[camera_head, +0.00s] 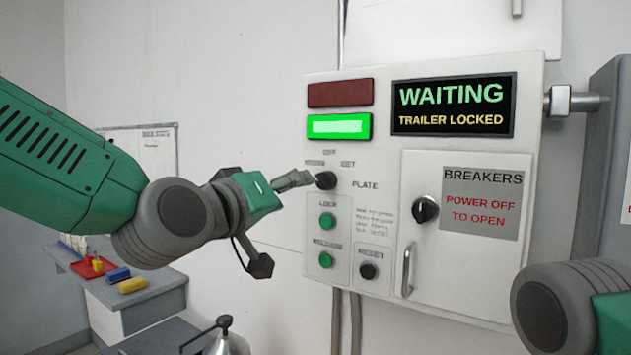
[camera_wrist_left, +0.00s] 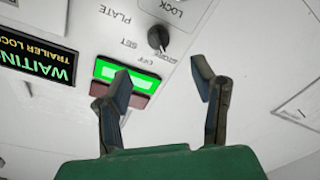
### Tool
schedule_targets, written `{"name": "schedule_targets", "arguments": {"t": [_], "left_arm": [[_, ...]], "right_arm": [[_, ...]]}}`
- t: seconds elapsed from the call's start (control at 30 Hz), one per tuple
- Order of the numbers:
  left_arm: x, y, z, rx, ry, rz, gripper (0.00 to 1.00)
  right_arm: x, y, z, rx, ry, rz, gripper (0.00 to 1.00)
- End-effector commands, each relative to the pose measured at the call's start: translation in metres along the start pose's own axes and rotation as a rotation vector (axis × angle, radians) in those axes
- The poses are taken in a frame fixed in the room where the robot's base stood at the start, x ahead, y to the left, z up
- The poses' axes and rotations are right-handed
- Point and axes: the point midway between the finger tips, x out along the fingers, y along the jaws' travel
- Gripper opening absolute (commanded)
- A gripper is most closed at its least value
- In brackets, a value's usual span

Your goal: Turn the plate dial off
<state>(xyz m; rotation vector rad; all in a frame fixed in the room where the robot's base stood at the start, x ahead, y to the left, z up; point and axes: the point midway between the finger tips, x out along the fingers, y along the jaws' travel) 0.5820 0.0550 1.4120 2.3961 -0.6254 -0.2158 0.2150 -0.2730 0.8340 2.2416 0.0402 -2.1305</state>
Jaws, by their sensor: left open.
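The plate dial (camera_head: 326,180) is a small black knob on the white panel, with OFF, SET and a third label around it and PLATE beside it. It also shows in the left wrist view (camera_wrist_left: 158,38), where its pointer seems to face the label at the far side of OFF from SET. My left gripper (camera_head: 283,222) is open and empty in front of the panel. Its upper finger appears close to the dial in the head view; contact cannot be told. In the left wrist view the dial shows beyond the gap between the fingertips (camera_wrist_left: 161,72). My right gripper is out of view.
A lit green indicator (camera_head: 340,126) sits above the dial. A green LOCK button (camera_head: 327,221) is below it. The breaker door (camera_head: 465,270) has a black knob (camera_head: 425,209) and a handle (camera_head: 408,270). A side table (camera_head: 150,300) with a red tray stands at left.

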Motion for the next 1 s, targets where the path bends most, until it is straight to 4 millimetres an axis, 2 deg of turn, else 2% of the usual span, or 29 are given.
{"name": "schedule_targets", "arguments": {"t": [0.1,0.4,0.7,0.93,1.0], "left_arm": [[0.028,0.0,-0.001,0.0,-0.003,-0.001,0.52],[0.076,-0.012,-0.011,-0.011,0.005,0.002,0.52],[0.1,-0.006,-0.005,-0.005,0.003,0.001,0.52],[0.105,-0.001,-0.001,0.0,0.0,0.0,0.52],[0.104,-0.002,-0.001,-0.001,0.0,0.0,0.27]], "right_arm": [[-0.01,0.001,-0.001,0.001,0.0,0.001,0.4],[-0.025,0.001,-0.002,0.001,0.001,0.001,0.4],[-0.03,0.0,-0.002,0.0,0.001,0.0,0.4],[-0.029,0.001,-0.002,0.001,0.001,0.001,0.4],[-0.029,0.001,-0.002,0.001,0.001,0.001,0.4]]}}
